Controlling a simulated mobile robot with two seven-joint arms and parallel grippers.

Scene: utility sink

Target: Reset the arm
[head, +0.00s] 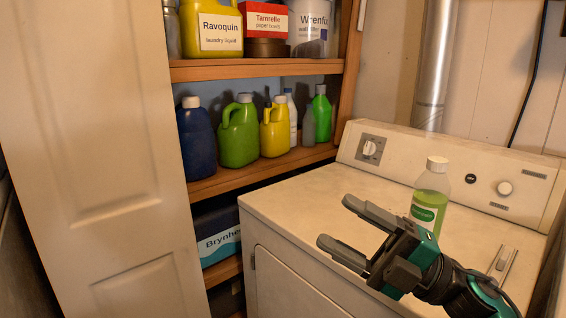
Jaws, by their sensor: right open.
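My right gripper (347,230) is open, with its two grey fingers apart and nothing between them. It is above the front part of the white dryer's top (300,204), pointing left. My right arm comes in from the lower right. A clear bottle of green liquid (431,197) with a white cap stands upright on the dryer top, behind the gripper. The gripper hides part of the bottle's lower side, and I cannot tell whether they touch. My left gripper is not in view.
Wooden shelves (262,69) at the back left hold several jugs and bottles, including a green jug (239,133). A white panelled door (95,160) stands at the left. The dryer's control panel (450,176) rises behind the bottle. The dryer top's left part is clear.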

